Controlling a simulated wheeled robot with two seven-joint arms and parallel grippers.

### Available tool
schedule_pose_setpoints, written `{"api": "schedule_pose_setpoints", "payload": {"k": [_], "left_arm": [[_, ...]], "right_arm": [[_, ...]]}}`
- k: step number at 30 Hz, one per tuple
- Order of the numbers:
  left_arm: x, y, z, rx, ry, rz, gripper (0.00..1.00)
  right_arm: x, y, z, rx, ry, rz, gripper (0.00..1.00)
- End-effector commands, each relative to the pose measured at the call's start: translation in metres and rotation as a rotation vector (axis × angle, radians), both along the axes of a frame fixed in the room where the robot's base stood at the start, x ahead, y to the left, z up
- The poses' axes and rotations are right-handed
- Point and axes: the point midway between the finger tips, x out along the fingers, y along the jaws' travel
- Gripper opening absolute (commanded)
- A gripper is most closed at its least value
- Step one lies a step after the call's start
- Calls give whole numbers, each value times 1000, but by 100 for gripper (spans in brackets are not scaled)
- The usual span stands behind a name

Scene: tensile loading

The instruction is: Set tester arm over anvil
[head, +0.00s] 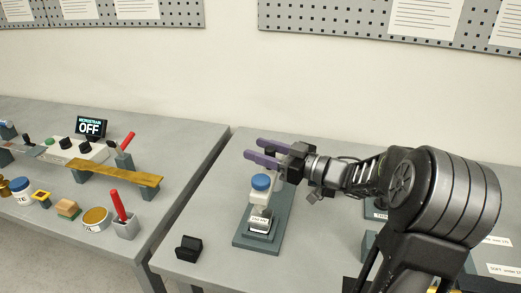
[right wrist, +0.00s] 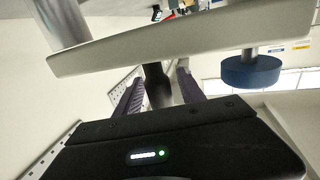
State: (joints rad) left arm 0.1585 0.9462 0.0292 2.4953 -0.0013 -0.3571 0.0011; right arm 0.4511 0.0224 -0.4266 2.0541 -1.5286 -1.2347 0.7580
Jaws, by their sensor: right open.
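The tester stands on a grey-green base plate (head: 244,240) on the right table. Its blue round cap (head: 261,182) sits on a pale head above a small labelled block (head: 259,222), which seems to be the anvil. The tester arm (right wrist: 190,38) is a long pale bar in the right wrist view, with a blue disc (right wrist: 250,72) at its right. My right gripper (head: 253,148) has purple fingers, open, behind and above the cap in the head view. In the right wrist view a dark post (right wrist: 157,85) shows between the fingers; contact cannot be told. My left gripper is out of view.
A small black block (head: 188,248) lies at the right table's front left. The left table holds a display reading OFF (head: 91,127), a brass-coloured strip (head: 118,173), a red-handled tool (head: 119,206) and several small items. A gap separates the tables.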

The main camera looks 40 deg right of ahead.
Motion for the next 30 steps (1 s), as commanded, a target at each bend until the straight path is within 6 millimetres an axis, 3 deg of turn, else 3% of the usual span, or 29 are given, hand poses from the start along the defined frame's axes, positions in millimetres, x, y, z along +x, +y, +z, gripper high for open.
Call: {"api": "schedule_pose_setpoints", "payload": {"k": [15, 30], "left_arm": [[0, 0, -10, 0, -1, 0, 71], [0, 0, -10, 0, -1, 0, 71]], "right_arm": [[-64, -28, -1, -1, -1, -3, 46], [-70, -30, 0, 0, 0, -1, 46]]}}
